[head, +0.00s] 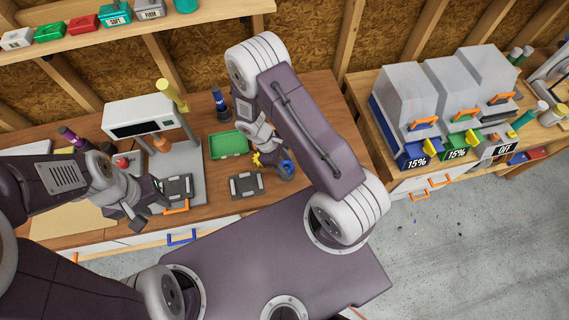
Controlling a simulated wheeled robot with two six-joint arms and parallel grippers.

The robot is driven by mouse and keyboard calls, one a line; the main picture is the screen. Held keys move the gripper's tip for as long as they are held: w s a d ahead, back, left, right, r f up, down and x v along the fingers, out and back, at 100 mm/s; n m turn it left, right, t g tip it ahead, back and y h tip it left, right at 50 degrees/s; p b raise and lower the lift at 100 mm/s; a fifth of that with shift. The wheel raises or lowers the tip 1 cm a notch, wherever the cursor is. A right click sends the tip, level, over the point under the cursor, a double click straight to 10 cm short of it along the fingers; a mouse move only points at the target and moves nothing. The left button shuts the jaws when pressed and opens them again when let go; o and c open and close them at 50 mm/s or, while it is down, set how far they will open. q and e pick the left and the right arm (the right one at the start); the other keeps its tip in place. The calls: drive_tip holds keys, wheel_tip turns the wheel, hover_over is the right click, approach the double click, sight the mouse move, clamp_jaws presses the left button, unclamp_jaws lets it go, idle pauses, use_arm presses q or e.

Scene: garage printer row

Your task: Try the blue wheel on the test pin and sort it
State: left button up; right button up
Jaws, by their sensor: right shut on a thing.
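The blue wheel (288,167) is in my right gripper (284,171), which is shut on it above the right part of the wooden bench. My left gripper (152,207) is over the bench's front left, beside a grey stand with a dark plate (177,188); its fingers look apart and empty. A green tray (229,144) lies behind and left of the wheel. A dark grey tray (246,185) lies left of the wheel, near the front edge. I cannot clearly make out the test pin.
A white machine with a dark display (140,118) stands at the bench's back left. A dark blue bottle (220,103) stands behind the green tray. A yellow piece (257,159) is close to my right gripper. Printers (408,92) stand on the right bench. A shelf (130,32) holds several small bins.

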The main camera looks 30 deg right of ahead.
sight(290, 166)
drive_tip(key=shift+r+p, duration=1.5)
drive_tip(key=shift+r, duration=0.5)
drive_tip(key=shift+f, duration=0.1)
